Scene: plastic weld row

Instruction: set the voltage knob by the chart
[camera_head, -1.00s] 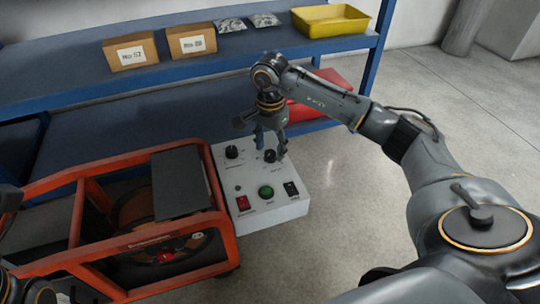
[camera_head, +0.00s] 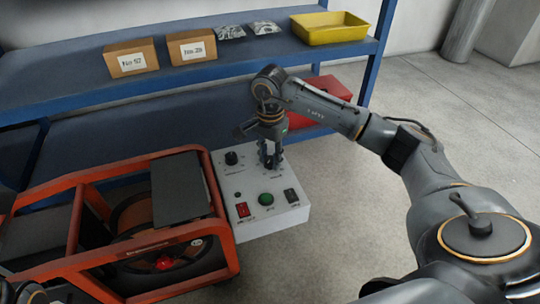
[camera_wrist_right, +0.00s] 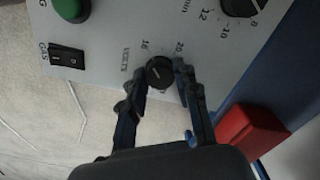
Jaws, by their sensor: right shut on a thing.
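A white control box (camera_head: 290,214) stands beside the orange-framed machine in the head view. The voltage knob (camera_wrist_right: 160,73), black and round with a pale pointer line, shows in the right wrist view beside the word VOLTS and the numbers 18 and 20. My right gripper (camera_head: 270,166) points down onto the box's far right part and hides this knob in the head view. In the right wrist view its fingers (camera_wrist_right: 160,84) are shut on the knob, one on each side. My left gripper is not clearly in view. I see no chart.
Another black knob (camera_head: 231,158), a red switch (camera_head: 242,210), a green button (camera_head: 266,199) and a black switch (camera_head: 291,196) are on the box. The orange-framed machine (camera_head: 206,180) stands close at left. A blue shelf (camera_head: 100,92) holds boxes and a yellow tray (camera_head: 330,38).

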